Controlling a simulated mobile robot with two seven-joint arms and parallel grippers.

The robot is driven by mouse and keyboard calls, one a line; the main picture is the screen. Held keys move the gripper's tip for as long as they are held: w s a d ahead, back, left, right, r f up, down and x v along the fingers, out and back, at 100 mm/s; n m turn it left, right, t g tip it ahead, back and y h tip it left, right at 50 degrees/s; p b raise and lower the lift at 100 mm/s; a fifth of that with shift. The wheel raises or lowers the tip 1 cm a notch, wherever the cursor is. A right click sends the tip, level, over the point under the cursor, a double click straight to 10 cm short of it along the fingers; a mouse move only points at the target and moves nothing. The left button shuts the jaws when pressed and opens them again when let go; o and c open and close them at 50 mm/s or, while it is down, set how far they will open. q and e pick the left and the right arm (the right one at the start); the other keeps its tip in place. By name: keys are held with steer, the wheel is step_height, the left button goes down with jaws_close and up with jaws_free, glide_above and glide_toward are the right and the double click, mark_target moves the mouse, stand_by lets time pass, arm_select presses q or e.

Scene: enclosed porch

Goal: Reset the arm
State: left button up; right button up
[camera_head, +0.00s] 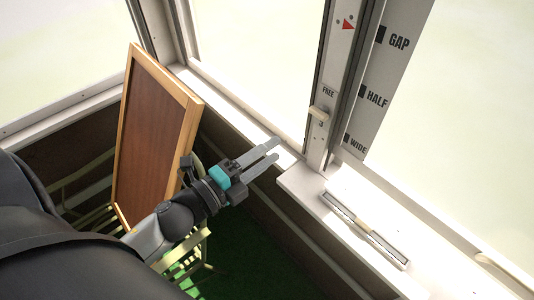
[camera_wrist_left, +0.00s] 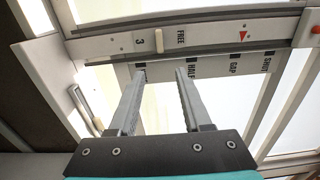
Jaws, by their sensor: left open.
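My left gripper (camera_head: 268,156) is open and empty, with its two grey fingers apart, in front of the window frame in the head view. In the left wrist view its fingers (camera_wrist_left: 161,75) point toward a white strip (camera_wrist_left: 205,68) lettered HALF, GAP and SHUT. Beside this strip is a post with a small cream lever (camera_head: 318,116) near the word FREE. The lever also shows in the left wrist view (camera_wrist_left: 159,41). The fingers look clear of the lever and the strip. My right gripper is not in view.
A wood-framed brown panel (camera_head: 152,140) leans on a pale metal rack (camera_head: 84,184) left of my arm. A white sill (camera_head: 318,211) carries a long slim metal fitting (camera_head: 366,229) at the right. Green floor (camera_head: 240,255) lies below. Window panes surround the corner.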

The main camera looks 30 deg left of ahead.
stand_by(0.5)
arm_select(q)
steer(key=s+a+f+n+g+y+b, duration=0.2)
steer(key=f+n, duration=0.2)
steer(key=f, duration=0.8)
steer(key=s+a+f+n+g+y+b, duration=0.2)
steer(key=f+n, duration=0.2)
steer(key=f, duration=0.7)
steer(key=s+a+f+n+g+y+b, duration=0.1)
steer(key=s+f+n+g+y+b, duration=0.2)
steer(key=f, duration=0.9)
steer(key=s+d+f+n+g+b, duration=0.2)
steer(key=s+f+n+g, duration=0.2)
steer(key=s+f, duration=0.7)
steer(key=s+d+f+n+g+b, duration=0.1)
steer(key=s+f+n+g, duration=0.3)
steer(key=s+f, duration=0.8)
steer(key=shift+s+d+n+g+h+b, duration=0.4)
steer(key=shift+s+d+g, duration=0.1)
steer(key=shift+s+d, duration=0.45)
steer(key=shift+w+a+f, duration=0.1)
